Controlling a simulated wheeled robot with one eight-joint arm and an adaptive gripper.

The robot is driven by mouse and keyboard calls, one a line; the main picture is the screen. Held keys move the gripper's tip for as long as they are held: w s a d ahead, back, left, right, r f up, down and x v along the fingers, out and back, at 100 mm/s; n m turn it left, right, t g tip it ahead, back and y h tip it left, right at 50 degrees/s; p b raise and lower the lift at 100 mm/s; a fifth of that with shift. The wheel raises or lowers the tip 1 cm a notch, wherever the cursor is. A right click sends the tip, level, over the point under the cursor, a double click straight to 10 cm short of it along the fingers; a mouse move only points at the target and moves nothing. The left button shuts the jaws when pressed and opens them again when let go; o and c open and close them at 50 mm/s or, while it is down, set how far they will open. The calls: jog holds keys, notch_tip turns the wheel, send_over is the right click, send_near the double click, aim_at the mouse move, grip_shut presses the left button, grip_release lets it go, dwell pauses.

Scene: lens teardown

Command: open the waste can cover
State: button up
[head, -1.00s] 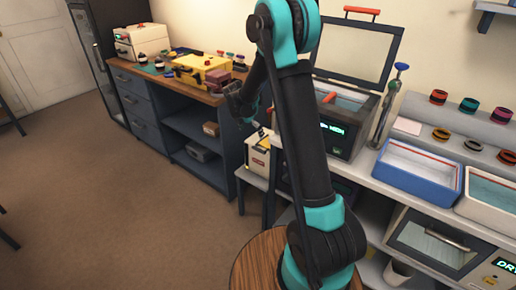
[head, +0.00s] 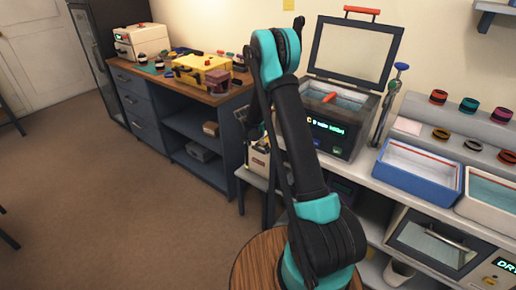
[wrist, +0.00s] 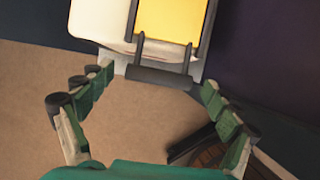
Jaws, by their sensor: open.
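The waste can appears to be the white box (wrist: 97,20) at the top of the wrist view, with a yellow panel (wrist: 170,18) framed in dark strips, likely its cover. A dark handle bar (wrist: 160,77) on two short posts sticks out from the panel's near edge. My gripper (wrist: 157,84) is open and empty, its fingers spread left and right of the bar; I see no clear contact. In the head view the white box (head: 258,160) stands on a small dark stand, partly hidden by my arm. My gripper is mostly hidden there too.
A workbench (head: 215,97) with a yellow case (head: 203,70) stands behind to the left. On the right, an open-lidded machine (head: 338,128) and a blue tray (head: 416,178) stand on a light counter. The brown floor (head: 110,200) at left is clear.

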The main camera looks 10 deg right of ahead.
jog(key=c, duration=1.7)
jog(key=s+a, duration=0.5)
jog(key=shift+s+a, duration=0.2)
jog(key=o, duration=1.7)
jog(key=v, duration=1.2)
